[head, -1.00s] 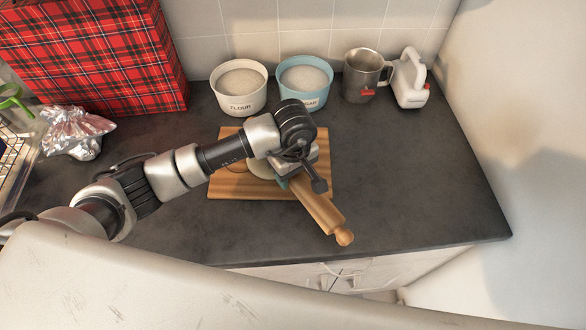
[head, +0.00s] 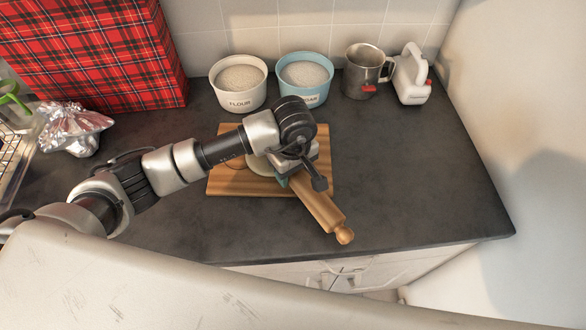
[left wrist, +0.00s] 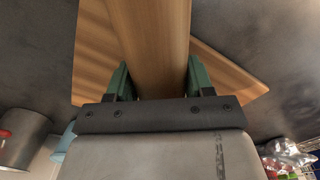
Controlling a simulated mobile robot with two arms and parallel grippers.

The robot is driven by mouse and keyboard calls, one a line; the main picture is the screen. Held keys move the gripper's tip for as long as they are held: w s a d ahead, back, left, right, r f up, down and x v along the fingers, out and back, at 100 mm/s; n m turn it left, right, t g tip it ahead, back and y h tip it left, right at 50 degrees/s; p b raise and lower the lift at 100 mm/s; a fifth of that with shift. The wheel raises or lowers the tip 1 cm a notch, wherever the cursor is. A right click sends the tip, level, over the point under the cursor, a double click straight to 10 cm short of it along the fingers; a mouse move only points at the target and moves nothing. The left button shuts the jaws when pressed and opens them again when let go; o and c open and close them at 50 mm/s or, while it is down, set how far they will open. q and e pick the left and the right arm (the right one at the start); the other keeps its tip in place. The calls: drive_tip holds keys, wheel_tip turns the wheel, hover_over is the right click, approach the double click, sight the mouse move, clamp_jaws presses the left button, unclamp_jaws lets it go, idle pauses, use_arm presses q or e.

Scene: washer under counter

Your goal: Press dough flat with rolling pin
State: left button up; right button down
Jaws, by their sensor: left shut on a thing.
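The wooden rolling pin (head: 318,204) lies slanted over the cutting board, one handle sticking out past the board's front right edge. My left gripper (head: 288,176) is shut on the rolling pin. In the left wrist view the two green fingers of the left gripper (left wrist: 154,80) stand on either side of the rolling pin (left wrist: 150,40). The pale dough (head: 256,164) sits on the cutting board (head: 240,188), mostly hidden under my arm and gripper. Whether the pin touches the dough cannot be told. My right gripper is not in view.
A flour bowl (head: 239,88), a blue sugar bowl (head: 304,80), a metal cup (head: 362,72) and a white hand mixer (head: 411,75) stand along the back wall. Crumpled foil (head: 75,130) and a red plaid box (head: 90,50) are at left. The counter's right side (head: 430,170) is clear.

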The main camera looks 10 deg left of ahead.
use_arm(q)
drive_tip(key=shift+f+b, duration=0.35)
drive_tip(key=shift+b, duration=0.3)
idle(1.2)
drive_tip(key=shift+r, duration=0.1)
idle(0.4)
drive_tip(key=shift+r+p, duration=1.6)
drive_tip(key=shift+r, duration=1.3)
